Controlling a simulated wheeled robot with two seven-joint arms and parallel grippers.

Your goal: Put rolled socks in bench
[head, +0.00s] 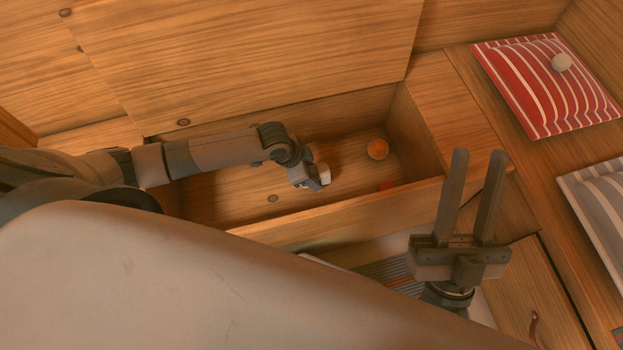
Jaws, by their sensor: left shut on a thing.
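The wooden bench (300,236) stands open, and its lid (250,60) is raised at the back. My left gripper (318,180) reaches over the compartment and is shut on a small pale thing (323,172), likely rolled socks; the fingers are mostly hidden. I cannot tell whether it touches the bench floor. An orange round roll (377,149) lies in the compartment to the right of it. A small red thing (386,186) shows partly behind the front wall. A pale round roll (562,63) lies on the red striped cushion. My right gripper (478,157) is open and empty, in front of the bench.
The red striped cushion (530,105) and a grey striped cushion (602,205) lie on the wooden seat at the right. A striped cloth (385,270) shows below the bench front. The left part of the compartment floor is hidden by my arm.

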